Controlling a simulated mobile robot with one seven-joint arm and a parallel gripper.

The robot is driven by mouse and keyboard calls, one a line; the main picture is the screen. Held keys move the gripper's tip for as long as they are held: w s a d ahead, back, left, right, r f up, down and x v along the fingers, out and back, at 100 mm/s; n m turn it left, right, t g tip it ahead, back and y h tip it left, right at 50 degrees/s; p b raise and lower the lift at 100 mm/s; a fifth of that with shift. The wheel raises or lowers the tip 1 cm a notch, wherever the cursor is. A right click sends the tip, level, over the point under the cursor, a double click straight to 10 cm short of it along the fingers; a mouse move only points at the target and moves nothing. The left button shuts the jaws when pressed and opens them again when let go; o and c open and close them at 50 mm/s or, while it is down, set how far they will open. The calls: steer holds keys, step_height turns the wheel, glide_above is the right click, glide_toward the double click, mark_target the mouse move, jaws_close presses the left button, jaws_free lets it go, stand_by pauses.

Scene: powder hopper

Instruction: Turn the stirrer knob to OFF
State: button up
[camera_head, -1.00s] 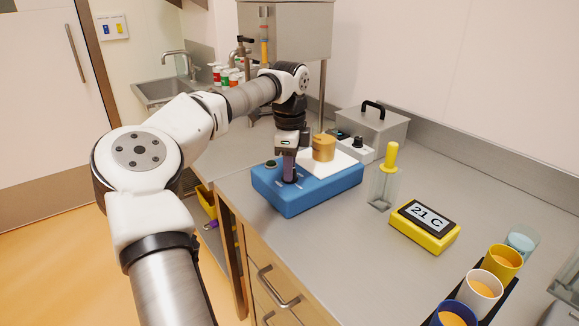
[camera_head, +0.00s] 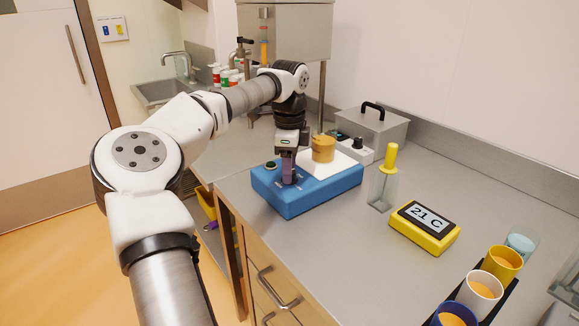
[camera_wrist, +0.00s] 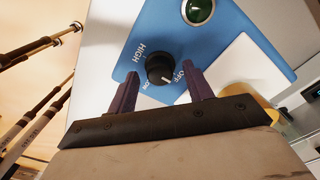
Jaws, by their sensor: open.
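The blue stirrer (camera_head: 322,192) stands on the counter with a white top plate. My gripper (camera_head: 289,182) points straight down over its left front part, hiding the knob in the head view. In the wrist view the round black stirrer knob (camera_wrist: 160,69) shows on the blue panel, with HIGH, LOW and OFF printed around it. Its pale mark appears to lie between LOW and OFF. My gripper's purple fingers (camera_wrist: 162,76) are open, one on each side of the knob, with visible gaps; I cannot tell whether the fingertips reach down around it.
A tan beaker (camera_head: 323,149) stands on the stirrer's plate. A green button (camera_wrist: 198,11) is beside the knob. To the right are a clear holder with a yellow-handled tool (camera_head: 384,185) and a yellow thermometer (camera_head: 425,228).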

step_height(320, 180, up, 13)
steer(key=shift+r, duration=0.2)
stand_by(0.3)
